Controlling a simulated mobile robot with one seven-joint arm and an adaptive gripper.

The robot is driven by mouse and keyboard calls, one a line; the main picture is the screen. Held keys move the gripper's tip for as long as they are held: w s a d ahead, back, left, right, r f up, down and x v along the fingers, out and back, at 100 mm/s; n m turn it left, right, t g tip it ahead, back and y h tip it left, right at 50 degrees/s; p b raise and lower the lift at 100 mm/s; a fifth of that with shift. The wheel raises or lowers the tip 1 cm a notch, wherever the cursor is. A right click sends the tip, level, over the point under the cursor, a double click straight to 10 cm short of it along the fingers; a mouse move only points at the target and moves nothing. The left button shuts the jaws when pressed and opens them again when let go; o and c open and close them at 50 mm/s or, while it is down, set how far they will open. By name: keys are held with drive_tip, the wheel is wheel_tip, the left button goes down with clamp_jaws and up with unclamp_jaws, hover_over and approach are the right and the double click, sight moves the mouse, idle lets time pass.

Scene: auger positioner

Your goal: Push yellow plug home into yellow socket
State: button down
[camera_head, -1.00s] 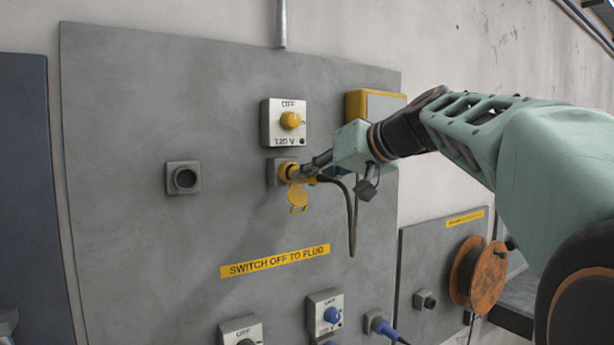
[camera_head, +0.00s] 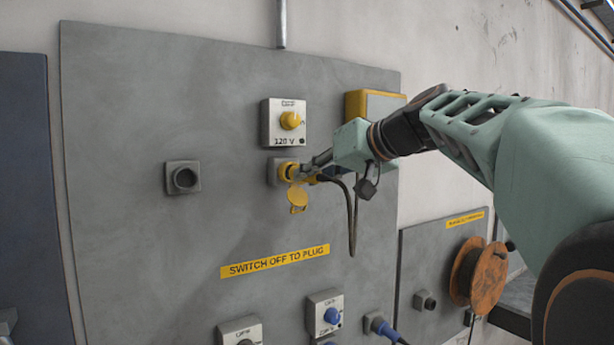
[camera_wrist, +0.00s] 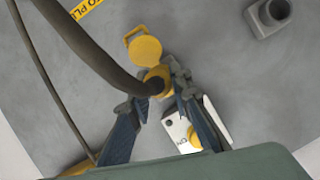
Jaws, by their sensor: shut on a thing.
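The yellow socket (camera_head: 287,171) is on the grey wall panel, below the 120 V switch, with its yellow lid (camera_head: 298,196) hanging open under it. The lid also shows in the wrist view (camera_wrist: 146,48). My gripper (camera_head: 306,173) is shut on the yellow plug (camera_wrist: 158,79) right at the socket mouth. The plug's dark cable (camera_head: 352,215) hangs down in a loop behind my gripper. The fingers, the plug and the cable cover the joint, so I cannot tell how deep the plug sits.
The switch box (camera_head: 284,122) with a yellow knob is just above the socket. A grey empty socket (camera_head: 183,178) is to the left. A yellow-edged box (camera_head: 372,104) is to the upper right. Blue switch (camera_head: 328,313) and blue plug (camera_head: 381,326) are below. An orange reel (camera_head: 480,273) hangs lower right.

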drive_tip(key=shift+w+a+r+p, duration=0.1)
drive_tip(key=shift+w+a+p, duration=0.1)
drive_tip(key=shift+w+a, duration=0.35)
drive_tip(key=shift+w+a+p, duration=0.2)
drive_tip(key=shift+w+a, duration=0.05)
drive_tip(key=shift+w, duration=0.5)
drive_tip(key=shift+w+a, duration=0.1)
drive_tip(key=c, duration=1.7)
unclamp_jaws()
drive_tip(key=shift+w, duration=0.1)
drive_tip(key=v, duration=1.2)
